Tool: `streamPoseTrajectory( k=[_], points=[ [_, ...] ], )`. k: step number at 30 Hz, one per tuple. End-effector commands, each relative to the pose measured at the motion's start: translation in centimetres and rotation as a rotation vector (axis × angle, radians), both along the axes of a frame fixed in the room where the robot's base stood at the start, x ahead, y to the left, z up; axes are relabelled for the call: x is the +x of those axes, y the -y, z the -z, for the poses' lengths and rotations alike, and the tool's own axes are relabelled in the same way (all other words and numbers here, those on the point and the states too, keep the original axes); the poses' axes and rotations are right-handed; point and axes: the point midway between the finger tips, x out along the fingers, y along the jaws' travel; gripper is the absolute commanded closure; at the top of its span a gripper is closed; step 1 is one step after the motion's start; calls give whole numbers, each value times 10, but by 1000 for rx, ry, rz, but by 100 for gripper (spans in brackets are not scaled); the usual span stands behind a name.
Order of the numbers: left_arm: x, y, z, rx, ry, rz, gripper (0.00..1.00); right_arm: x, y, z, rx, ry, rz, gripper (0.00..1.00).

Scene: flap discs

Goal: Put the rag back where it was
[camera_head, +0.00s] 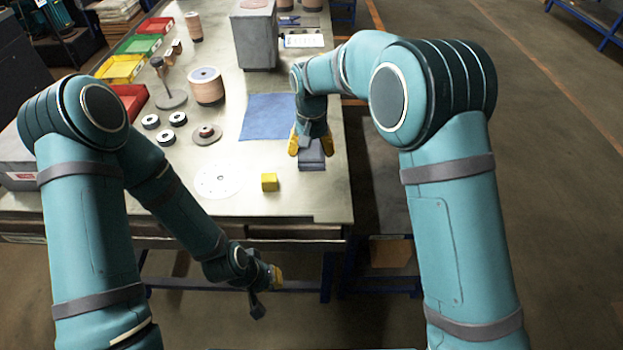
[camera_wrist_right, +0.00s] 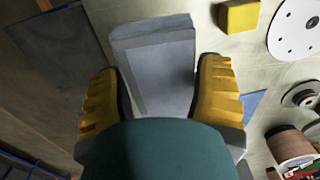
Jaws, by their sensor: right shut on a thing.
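A yellow block (camera_head: 269,182) and a white disc (camera_head: 217,181) lie left of the rag. Dark rings, a flanged disc (camera_head: 207,135) and a copper-coloured roll (camera_head: 206,86) stand further left. A grey box (camera_head: 254,40) stands behind the blue sheet. The table's front strip is clear.

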Motion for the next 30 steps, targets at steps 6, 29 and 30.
streamPoseTrajectory(
  k=[6, 29, 30],
  points=[
    [-2, 0, 7, -1, -4, 4, 100, 0, 1, 41, -1, -3, 1, 72],
    [-4, 1, 13, -2, -10, 7, 100, 0, 1, 92, 0, 0, 1, 72],
    [-4, 1, 13, -2, -10, 7, 100, 0, 1, 93, 0, 0, 1, 72]
  ],
)
